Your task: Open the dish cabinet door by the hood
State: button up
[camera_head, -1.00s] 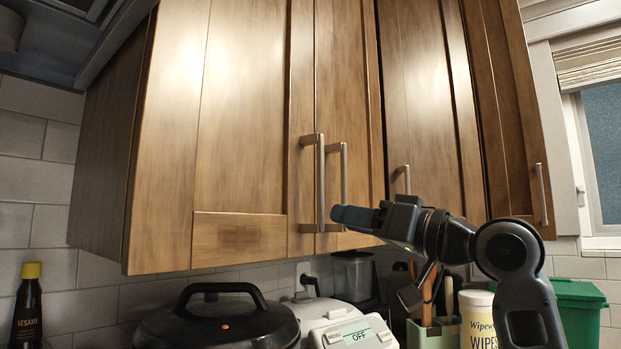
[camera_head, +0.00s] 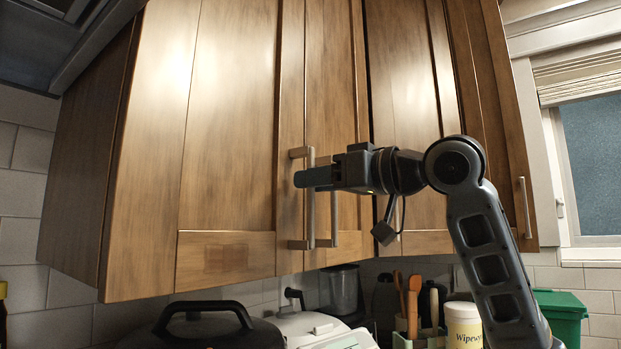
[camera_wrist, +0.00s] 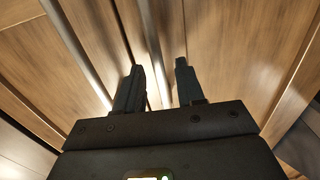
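The dish cabinet door by the hood (camera_head: 228,130) is the leftmost wooden front door and looks shut. Its vertical bar handle (camera_head: 310,218) is at its lower right edge. A second bar handle (camera_head: 334,215), on the neighbouring door, stands close to its right. My gripper (camera_head: 300,178) lies across the upper part of the hood-side handle and hides some of it. In the wrist view my gripper (camera_wrist: 158,82) has its two fingers apart. A bright bar runs up the view between them, and another bar lies left of the left finger. I cannot tell whether a finger touches a handle.
The hood (camera_head: 60,40) is at the upper left. Below the cabinet stand a black-lidded cooker (camera_head: 205,330), a white appliance (camera_head: 312,325), a utensil holder (camera_head: 415,335) and a wipes tub (camera_head: 463,325). A window (camera_head: 595,165) is at the right.

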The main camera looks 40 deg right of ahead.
jog(key=shift+w+a, duration=0.15)
jog(key=shift+w, duration=0.6)
jog(key=shift+c, duration=0.4)
grip_shut()
